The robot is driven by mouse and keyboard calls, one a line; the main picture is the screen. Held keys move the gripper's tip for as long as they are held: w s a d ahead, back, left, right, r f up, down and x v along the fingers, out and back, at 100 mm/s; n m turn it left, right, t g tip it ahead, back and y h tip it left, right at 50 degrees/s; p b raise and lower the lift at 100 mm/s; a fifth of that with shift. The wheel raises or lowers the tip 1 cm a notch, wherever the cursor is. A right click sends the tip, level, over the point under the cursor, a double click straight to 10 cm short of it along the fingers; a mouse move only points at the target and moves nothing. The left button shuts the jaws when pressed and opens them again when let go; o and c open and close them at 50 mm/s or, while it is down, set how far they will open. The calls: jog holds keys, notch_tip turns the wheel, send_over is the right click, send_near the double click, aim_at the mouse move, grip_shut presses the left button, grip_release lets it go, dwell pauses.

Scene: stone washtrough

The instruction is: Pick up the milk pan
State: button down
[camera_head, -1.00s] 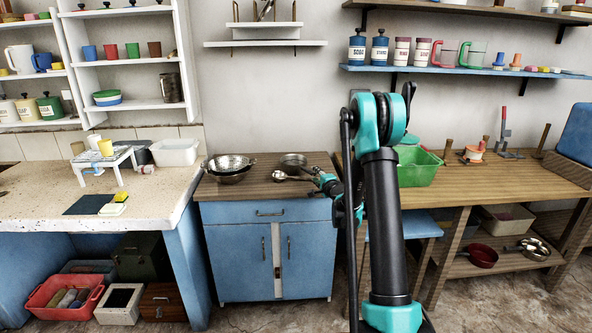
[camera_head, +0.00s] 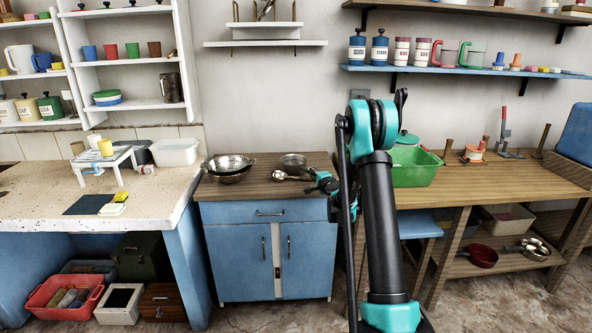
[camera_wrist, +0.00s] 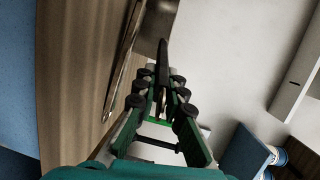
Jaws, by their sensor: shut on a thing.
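The milk pan (camera_head: 293,159) is a small grey metal pan at the back of the brown wooden counter (camera_head: 262,188), right of the middle. In the wrist view its metal body (camera_wrist: 155,24) shows at the top, with a dark handle (camera_wrist: 162,58) running toward me. My gripper (camera_head: 314,178) is at the counter's right end, partly hidden by my arm. In the wrist view my gripper (camera_wrist: 164,82) has its fingers closed on the dark handle. I cannot tell whether the pan is clear of the counter.
A metal ladle (camera_head: 281,175) lies just in front of the pan. It runs close beside my fingers in the wrist view (camera_wrist: 122,65). Metal colanders (camera_head: 230,164) sit to the left. A green tub (camera_head: 416,166) stands on the right bench. The counter's front is clear.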

jog(key=shift+r, duration=0.1)
notch_tip(320, 180, up, 20)
dwell(0.7)
dwell(0.4)
jog(key=s+d+f+m+h, duration=0.2)
jog(key=s+f, duration=0.3)
jog(key=f, duration=0.2)
jog(key=s+d+f+m+h, duration=0.1)
jog(key=s+d+f+h, duration=0.1)
jog(key=s+f, duration=0.45)
jog(key=w+a+r+n+y, duration=0.3)
jog(key=w+a+r+y, duration=0.1)
jog(key=w+r, duration=0.7)
notch_tip(320, 180, up, 2)
jog(key=shift+w+r, duration=0.2)
jog(key=shift+w, duration=0.05)
jog(key=shift+f, duration=0.15)
